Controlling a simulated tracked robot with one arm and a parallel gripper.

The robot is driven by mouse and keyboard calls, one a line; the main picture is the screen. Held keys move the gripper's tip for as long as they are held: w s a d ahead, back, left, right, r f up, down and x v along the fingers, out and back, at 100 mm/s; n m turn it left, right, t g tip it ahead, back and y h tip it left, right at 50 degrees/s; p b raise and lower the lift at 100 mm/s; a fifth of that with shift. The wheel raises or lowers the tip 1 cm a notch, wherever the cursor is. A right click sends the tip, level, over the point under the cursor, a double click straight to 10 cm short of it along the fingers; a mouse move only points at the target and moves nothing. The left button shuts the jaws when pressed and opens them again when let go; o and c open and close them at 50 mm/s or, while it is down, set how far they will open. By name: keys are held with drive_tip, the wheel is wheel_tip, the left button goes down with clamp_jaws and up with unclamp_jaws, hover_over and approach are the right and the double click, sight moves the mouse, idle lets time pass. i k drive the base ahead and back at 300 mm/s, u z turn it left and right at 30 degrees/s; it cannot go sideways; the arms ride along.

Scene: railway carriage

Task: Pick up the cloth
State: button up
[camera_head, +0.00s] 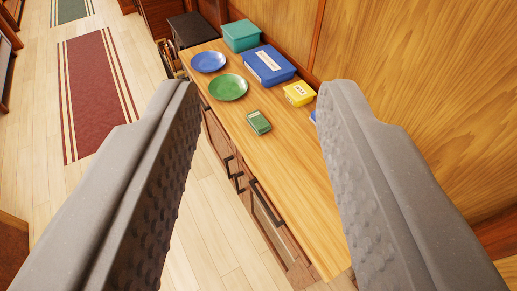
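My gripper (258,92) is open and empty, its two grey textured fingers spread wide above the wooden counter (285,180). I cannot make out a cloth for certain. A small dark green block-like item (258,122) with a lighter top lies on the counter, between the fingers in the picture and apart from them; I cannot tell whether it is a folded cloth or a small box. A bit of something blue (313,117) shows at the edge of the right finger, which hides the rest of it.
A blue plate (208,62), a green plate (228,87), a teal box (240,36), a blue labelled box (268,66) and a yellow box (299,93) stand farther back. A wooden wall (410,70) borders the counter on the right. Its near part is clear.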

sight(254, 118)
drive_tip(key=z, duration=0.15)
drive_tip(key=k, duration=0.3)
drive_tip(key=u, duration=0.85)
drive_tip(key=i, duration=2.3)
drive_tip(key=z, duration=0.7)
